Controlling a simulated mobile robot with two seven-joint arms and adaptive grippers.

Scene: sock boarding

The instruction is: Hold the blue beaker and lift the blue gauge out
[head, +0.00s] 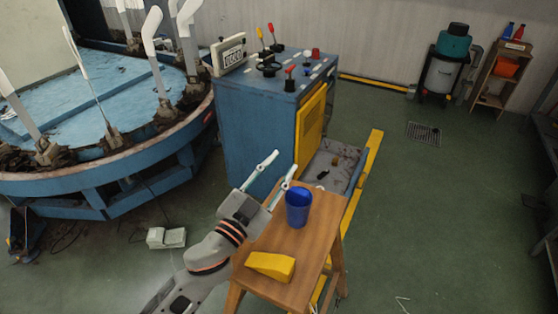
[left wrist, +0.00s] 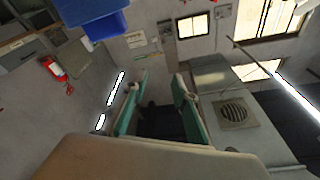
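The blue beaker (head: 298,212) stands upright on a small wooden stool (head: 302,240). Its inside looks dark blue, and I cannot make out a separate blue gauge in it. My left gripper (head: 284,163) is open and empty, just left of and above the beaker in the head view, its fingers pointing up and away past it. In the left wrist view, the pale teal fingers of this gripper (left wrist: 161,80) stand apart with nothing between them. A blue shape (left wrist: 98,22), likely the beaker, shows at the top left there, outside the fingers. My right gripper is not in view.
A yellow wedge-shaped block (head: 270,265) lies on the stool's near part. A blue control cabinet (head: 250,130) with levers stands behind the stool. A large round blue machine (head: 100,115) fills the left. The floor to the right is mostly clear.

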